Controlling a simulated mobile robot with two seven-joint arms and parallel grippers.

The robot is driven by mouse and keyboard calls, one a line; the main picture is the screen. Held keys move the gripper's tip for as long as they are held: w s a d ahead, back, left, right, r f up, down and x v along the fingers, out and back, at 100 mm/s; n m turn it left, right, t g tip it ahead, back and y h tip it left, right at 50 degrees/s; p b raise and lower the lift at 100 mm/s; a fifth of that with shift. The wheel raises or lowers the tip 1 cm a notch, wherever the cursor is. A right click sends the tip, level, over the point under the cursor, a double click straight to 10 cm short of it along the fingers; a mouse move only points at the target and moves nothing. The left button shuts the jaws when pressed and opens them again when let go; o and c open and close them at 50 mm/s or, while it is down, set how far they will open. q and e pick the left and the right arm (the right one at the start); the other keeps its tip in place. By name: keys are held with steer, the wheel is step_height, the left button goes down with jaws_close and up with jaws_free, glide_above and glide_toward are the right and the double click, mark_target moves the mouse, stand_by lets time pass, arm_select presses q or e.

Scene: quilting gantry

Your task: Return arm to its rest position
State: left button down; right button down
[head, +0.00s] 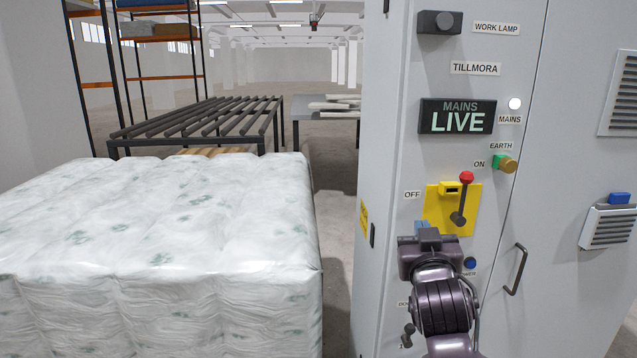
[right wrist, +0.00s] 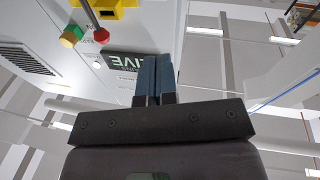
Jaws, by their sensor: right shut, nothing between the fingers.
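My right gripper (head: 424,228) is in front of the grey cabinet (head: 407,110), just below and left of the yellow switch plate (head: 434,208). Its blue fingers are together with nothing between them; they also show shut in the right wrist view (right wrist: 153,78). The lever with a red knob (head: 467,178) points up on the plate. In the head view the fingers appear clear of the lever; whether they touch the cabinet face I cannot tell. My right arm comes up from the bottom and hides part of the lower panel. My left gripper is not in view.
The cabinet carries a lit "MAINS LIVE" display (head: 458,117), a green and yellow earth knob (head: 505,163) and a door handle (head: 516,270). A plastic-wrapped bale (head: 160,255) fills the left. A roller rack (head: 200,120) stands behind. A strip of floor (head: 335,235) is clear between.

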steer(key=s+d+f+n+g+y, duration=0.15)
steer(key=s+f, duration=0.25)
steer(key=f, duration=0.7)
steer(key=s+d+f+n+g+y, duration=0.15)
steer(key=s+f, duration=0.35)
steer(key=f, duration=0.6)
steer(key=s+d+f+m+g, duration=0.1)
steer(key=s+d+f+g, duration=0.1)
steer(key=s+f, duration=0.7)
steer(key=s+d+f+g, duration=0.2)
steer(key=s+d+f, duration=0.2)
steer(key=s+f, duration=0.4)
steer(key=s, duration=0.2)
steer(key=shift+s+f+m+g, duration=0.3)
steer(key=shift+s+f+m, duration=0.05)
steer(key=shift+f+m, duration=0.05)
